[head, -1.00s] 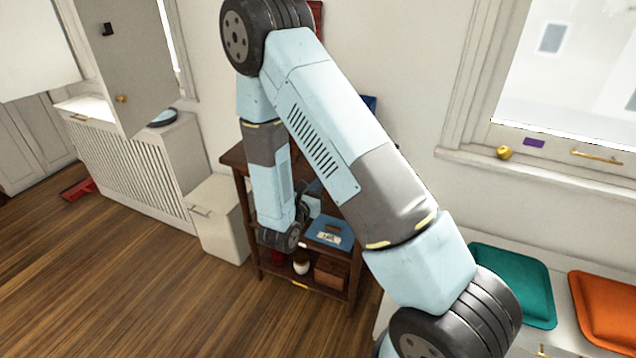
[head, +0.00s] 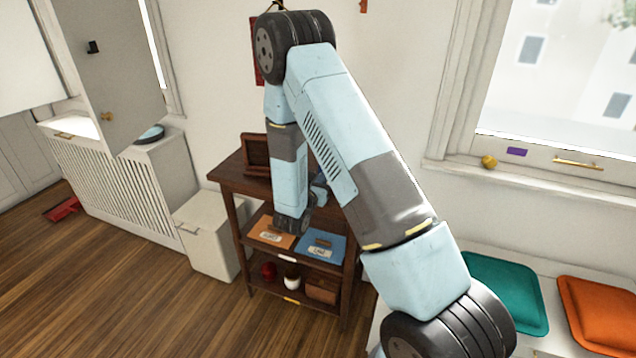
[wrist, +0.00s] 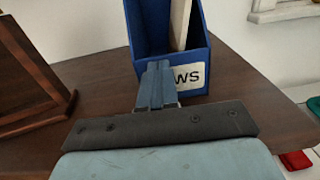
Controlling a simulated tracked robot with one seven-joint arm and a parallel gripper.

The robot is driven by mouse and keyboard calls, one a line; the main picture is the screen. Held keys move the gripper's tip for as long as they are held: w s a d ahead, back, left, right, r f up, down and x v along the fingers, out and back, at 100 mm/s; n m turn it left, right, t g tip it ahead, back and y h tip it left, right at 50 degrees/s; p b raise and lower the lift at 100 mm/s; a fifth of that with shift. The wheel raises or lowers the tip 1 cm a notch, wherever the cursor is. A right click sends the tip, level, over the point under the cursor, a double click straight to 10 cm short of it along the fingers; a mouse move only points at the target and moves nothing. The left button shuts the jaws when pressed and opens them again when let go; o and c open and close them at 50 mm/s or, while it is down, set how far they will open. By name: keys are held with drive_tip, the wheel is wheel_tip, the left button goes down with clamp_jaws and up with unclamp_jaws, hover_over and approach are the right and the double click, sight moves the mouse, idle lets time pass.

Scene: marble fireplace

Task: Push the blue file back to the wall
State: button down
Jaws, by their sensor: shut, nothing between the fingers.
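The blue file (wrist: 180,55) stands upright on the dark wooden tabletop (wrist: 100,85) in the wrist view, with pale sheets inside. Its low front carries a white label (wrist: 188,78) ending in "WS". My gripper (wrist: 157,72) is shut and empty, its fingers pointing at the file's front, left of the label. I cannot tell whether the fingertips touch it.
A dark wooden frame (wrist: 30,85) stands left of the file on the tabletop. Below, the shelf holds an orange folder (head: 272,233) and a blue folder (head: 320,247). A white bin (head: 210,235) stands left of the table. The window sill (head: 540,175) is at right.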

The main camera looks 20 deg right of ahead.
drive_tip(key=x, duration=0.8)
drive_tip(key=shift+w, duration=0.15)
